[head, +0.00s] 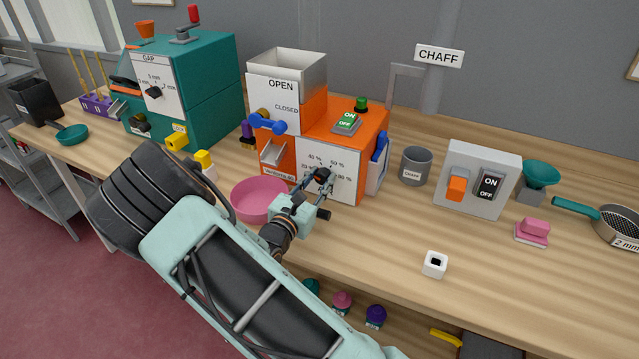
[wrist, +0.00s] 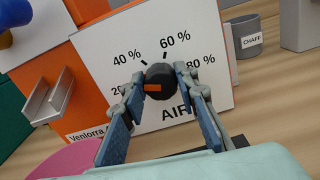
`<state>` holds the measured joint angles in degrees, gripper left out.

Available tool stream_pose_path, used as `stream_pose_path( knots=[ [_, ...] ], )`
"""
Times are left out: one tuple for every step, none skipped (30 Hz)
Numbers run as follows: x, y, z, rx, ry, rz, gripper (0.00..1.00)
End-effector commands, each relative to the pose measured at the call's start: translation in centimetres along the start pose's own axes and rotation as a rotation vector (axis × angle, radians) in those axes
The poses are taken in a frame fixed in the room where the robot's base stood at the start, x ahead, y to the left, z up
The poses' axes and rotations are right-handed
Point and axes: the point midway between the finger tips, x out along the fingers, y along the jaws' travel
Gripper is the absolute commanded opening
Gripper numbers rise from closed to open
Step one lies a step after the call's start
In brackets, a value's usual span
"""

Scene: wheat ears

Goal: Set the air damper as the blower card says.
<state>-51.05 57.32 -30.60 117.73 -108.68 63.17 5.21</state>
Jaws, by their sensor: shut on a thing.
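The orange blower (head: 350,125) stands on the bench, with a white dial panel (head: 343,185) marked "AIR" on its front. In the wrist view the panel (wrist: 100,50) shows 40 %, 60 %, 80 % and a partly hidden label starting with 2 at left. My gripper (head: 318,180) is at the panel, its fingers on both sides of the round black damper knob (wrist: 160,77) and shut on it. The knob's orange mark lies on its left, roughly toward the partly hidden label. A label beginning "Venlorra" (wrist: 86,135) is on the blower. I cannot read any blower card.
A pink bowl (head: 258,200) stands close left of my gripper. A grey chaff cup (head: 416,166) and a switch box (head: 478,180) stand to the right. A teal mill (head: 210,80) is at left. The bench front has a small white block (head: 435,266).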

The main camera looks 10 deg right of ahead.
Motion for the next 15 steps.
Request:
stream_pose_path(
  knots=[
    [0.00,-0.09,-0.35,0.045,0.000,-0.001,0.04],
    [0.02,-0.12,-0.35,0.072,0.000,-0.002,0.04],
    [0.02,-0.15,-0.39,0.106,0.000,-0.001,0.04],
    [0.02,-0.14,-0.40,0.132,0.001,-0.001,0.04],
    [0.01,-0.12,-0.41,0.157,0.001,-0.001,0.04],
    [0.00,-0.11,-0.44,0.190,0.001,0.000,0.04],
    [-0.01,-0.11,-0.43,0.214,0.001,0.000,0.04],
    [0.00,-0.13,-0.40,0.237,0.000,0.000,0.04],
    [0.01,-0.17,-0.39,0.267,0.000,-0.001,0.04],
    [0.02,-0.20,-0.39,0.287,-0.001,-0.001,0.04],
    [0.02,-0.21,-0.37,0.308,-0.001,-0.001,0.04],
    [0.01,-0.22,-0.37,0.332,0.000,-0.001,0.04],
    [0.00,-0.22,-0.39,0.349,0.000,-0.001,0.04],
    [-0.01,-0.21,-0.39,0.365,0.001,0.000,0.04],
    [-0.02,-0.19,-0.36,0.387,0.001,0.000,0.04]
  ],
)
